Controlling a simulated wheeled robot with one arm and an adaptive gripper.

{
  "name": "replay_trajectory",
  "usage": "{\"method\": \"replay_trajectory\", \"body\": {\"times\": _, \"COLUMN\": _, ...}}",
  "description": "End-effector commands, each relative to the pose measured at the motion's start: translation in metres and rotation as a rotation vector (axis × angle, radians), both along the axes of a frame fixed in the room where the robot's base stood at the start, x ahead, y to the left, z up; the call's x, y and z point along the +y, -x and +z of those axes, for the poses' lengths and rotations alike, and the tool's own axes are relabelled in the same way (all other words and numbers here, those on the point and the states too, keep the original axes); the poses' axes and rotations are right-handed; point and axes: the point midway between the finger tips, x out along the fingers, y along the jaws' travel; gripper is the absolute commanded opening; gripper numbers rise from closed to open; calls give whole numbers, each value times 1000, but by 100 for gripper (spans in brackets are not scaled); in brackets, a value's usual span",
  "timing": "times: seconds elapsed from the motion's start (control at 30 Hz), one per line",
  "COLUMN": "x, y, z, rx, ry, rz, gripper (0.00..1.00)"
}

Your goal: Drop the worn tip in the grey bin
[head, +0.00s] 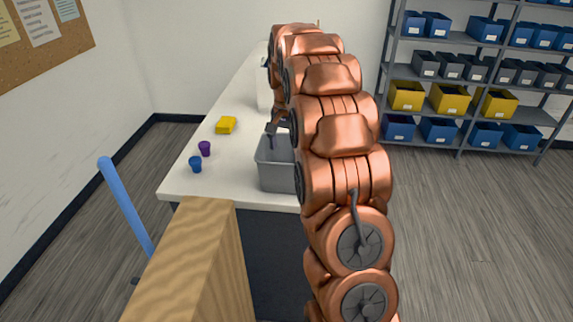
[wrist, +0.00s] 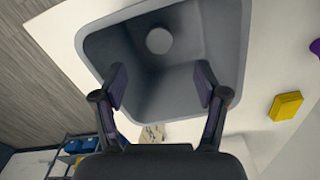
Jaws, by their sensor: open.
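The grey bin (head: 273,178) stands on the white table, partly hidden behind my arm in the head view. In the wrist view the bin (wrist: 95,45) fills the upper middle, seen from above. A round, pale grey thing (wrist: 159,40) lies inside on its floor; it may be the worn tip, but I cannot tell for sure. My gripper (wrist: 160,88) is open over the bin, its two fingers apart with nothing between them. In the head view my gripper (head: 272,132) shows partly, just above the bin.
A purple cup-shaped piece (head: 205,148), a blue one (head: 195,164) and a yellow block (head: 226,125) are on the table (head: 230,185), left of the bin. A blue pole (head: 126,205) leans at the left. Shelves (head: 455,85) with coloured boxes stand at the right.

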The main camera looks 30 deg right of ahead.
Motion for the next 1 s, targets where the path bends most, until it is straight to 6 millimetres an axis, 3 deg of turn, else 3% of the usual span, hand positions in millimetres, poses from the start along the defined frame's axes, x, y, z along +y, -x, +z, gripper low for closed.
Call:
{"method": "replay_trajectory", "body": {"times": 0.5, "x": 0, "y": 0, "z": 78, "rx": -2, "ry": 1, "rz": 0, "gripper": 73}}
{"method": "replay_trajectory", "body": {"times": 0.7, "x": 0, "y": 0, "z": 97, "rx": 0, "ry": 0, "rz": 0, "gripper": 73}}
{"method": "replay_trajectory", "body": {"times": 1.0, "x": 1, "y": 1, "z": 108, "rx": 5, "ry": -2, "rz": 0, "gripper": 73}}
